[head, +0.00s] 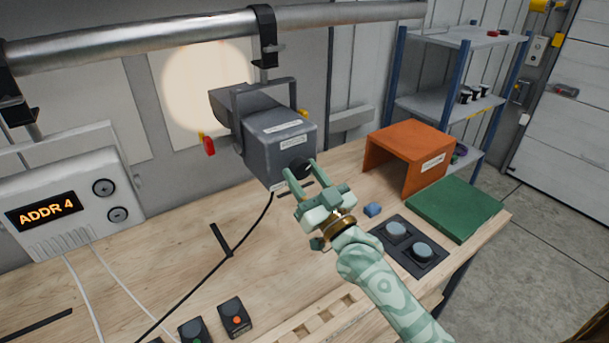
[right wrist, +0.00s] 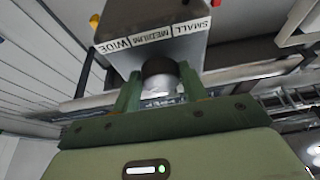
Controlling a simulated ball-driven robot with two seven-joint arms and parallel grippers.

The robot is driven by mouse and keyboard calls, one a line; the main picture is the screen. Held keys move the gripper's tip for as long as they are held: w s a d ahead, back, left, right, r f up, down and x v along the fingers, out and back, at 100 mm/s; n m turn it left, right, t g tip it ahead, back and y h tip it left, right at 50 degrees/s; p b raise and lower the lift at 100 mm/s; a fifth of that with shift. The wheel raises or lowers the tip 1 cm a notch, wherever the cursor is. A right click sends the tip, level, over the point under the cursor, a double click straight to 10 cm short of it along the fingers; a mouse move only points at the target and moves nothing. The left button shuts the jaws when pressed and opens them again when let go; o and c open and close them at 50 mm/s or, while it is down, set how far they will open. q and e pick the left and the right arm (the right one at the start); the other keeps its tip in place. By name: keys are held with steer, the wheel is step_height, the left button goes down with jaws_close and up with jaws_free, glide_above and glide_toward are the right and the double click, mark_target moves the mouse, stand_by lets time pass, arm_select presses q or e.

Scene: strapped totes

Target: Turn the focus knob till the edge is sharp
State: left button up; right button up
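A grey spotlight (head: 280,146) hangs from a clamp on the pipe. Its black knob (head: 301,168) is on the end facing me; it also shows in the right wrist view (right wrist: 159,68). My right gripper (head: 301,170) has one finger on each side of the knob, and the knob fills the gap between the fingertips (right wrist: 159,82). The contact faces are partly hidden. The light spot (head: 205,88) on the wall panel is round and warm, with a soft, blurred edge; the lamp hides its lower right. My left gripper is not in view.
A pipe (head: 180,38) crosses above the bench (head: 185,262). An orange open box (head: 410,150), a green mat (head: 455,208) and a two-button black panel (head: 408,245) are at right. A display box (head: 62,190) reads ADDR 4. A black cable trails from the lamp.

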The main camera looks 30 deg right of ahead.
steer(key=m+h+p, duration=0.2)
steer(key=m+p, duration=0.3)
steer(key=shift+a+r+h, duration=0.15)
steer(key=shift+r+h, duration=0.15)
steer(key=shift+h, duration=0.1)
steer(key=shift+f+m, duration=0.1)
steer(key=shift+m, duration=0.3)
steer(key=shift+f, duration=0.15)
steer(key=o, duration=1)
steer(key=shift+c, duration=0.2)
steer(key=b+v, duration=0.3)
steer(key=v, duration=1.3)
steer(key=shift+s+b, duration=0.2)
steer(key=shift+b, duration=0.2)
steer(key=shift+a, duration=0.15)
